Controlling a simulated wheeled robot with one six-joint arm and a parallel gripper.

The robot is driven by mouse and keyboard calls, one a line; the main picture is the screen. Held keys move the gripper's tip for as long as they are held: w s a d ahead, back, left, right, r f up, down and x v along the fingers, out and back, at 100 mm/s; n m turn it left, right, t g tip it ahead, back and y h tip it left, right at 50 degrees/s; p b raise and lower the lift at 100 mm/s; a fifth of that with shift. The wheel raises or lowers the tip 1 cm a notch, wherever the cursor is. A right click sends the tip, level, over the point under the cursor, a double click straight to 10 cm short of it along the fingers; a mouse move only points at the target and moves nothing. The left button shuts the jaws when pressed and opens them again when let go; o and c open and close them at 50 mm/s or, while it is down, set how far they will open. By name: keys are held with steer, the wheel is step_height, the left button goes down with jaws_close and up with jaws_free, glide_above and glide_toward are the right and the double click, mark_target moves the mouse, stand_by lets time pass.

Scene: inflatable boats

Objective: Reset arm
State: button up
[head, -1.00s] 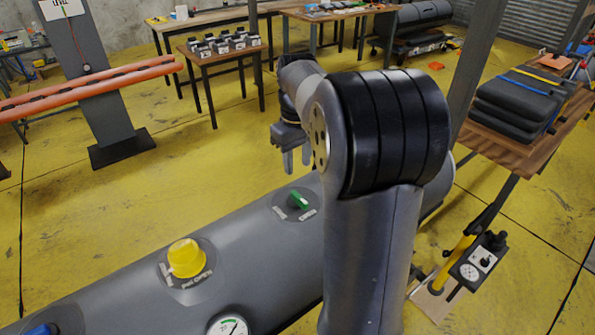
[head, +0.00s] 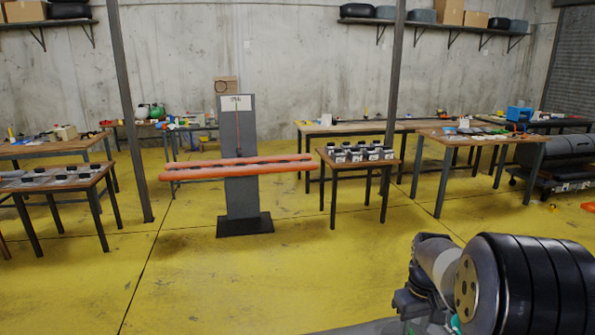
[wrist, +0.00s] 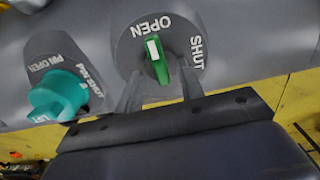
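My arm (head: 520,285) stands folded at the lower right of the head view, where its gripper end is mostly cut off or hidden. In the wrist view my gripper (wrist: 160,84) has its two fingers apart, with nothing held between them. A green valve handle (wrist: 158,62) on a round grey plate shows just past the fingertips. Its white-marked end points toward the OPEN label, with SHUT to the right. I cannot tell whether the fingers touch the plate.
A grey stand (head: 238,165) holds orange tubes (head: 236,170) ahead. A small table (head: 345,168) with several dark-topped containers stands right of it. Other tables (head: 470,140) stand at the right. Posts (head: 130,110) rise left and right. Yellow floor (head: 290,270) is open ahead.

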steer(key=shift+f, duration=0.9)
steer(key=shift+r, duration=0.1)
steer(key=shift+r, duration=0.1)
